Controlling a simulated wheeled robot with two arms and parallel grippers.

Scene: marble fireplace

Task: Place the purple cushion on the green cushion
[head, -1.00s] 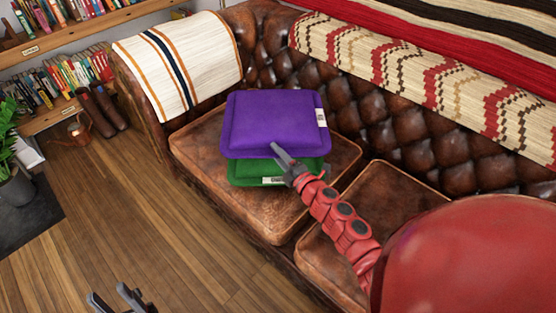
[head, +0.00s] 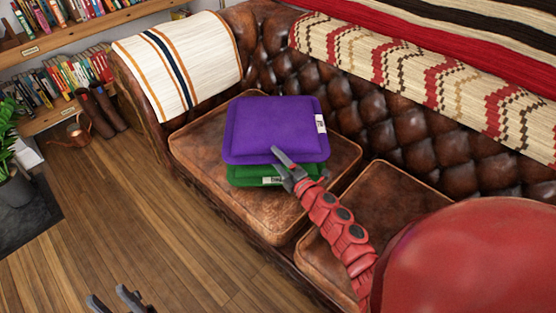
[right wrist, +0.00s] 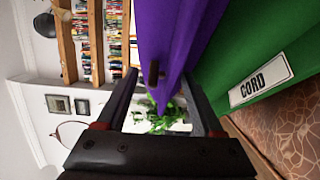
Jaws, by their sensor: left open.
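The purple cushion (head: 275,128) lies flat over the green cushion (head: 245,174) on the left seat of the brown leather sofa. It covers most of the green one, whose front strip and white label show. I cannot tell whether the two are fully in contact. My right gripper (head: 284,160) is at the purple cushion's front edge, one finger on top and the other hidden. In the right wrist view the purple cushion (right wrist: 170,40) fills the space between the fingers, with the green cushion (right wrist: 255,60) beside it. My left gripper (head: 115,301) is open and empty, low over the floor.
The sofa seat (head: 205,150) has bare leather around the cushions. A striped throw (head: 185,65) covers the armrest and a patterned blanket (head: 420,75) the backrest. Bookshelves, a copper watering can (head: 78,132) and a plant (head: 12,165) stand at left. The wooden floor is clear.

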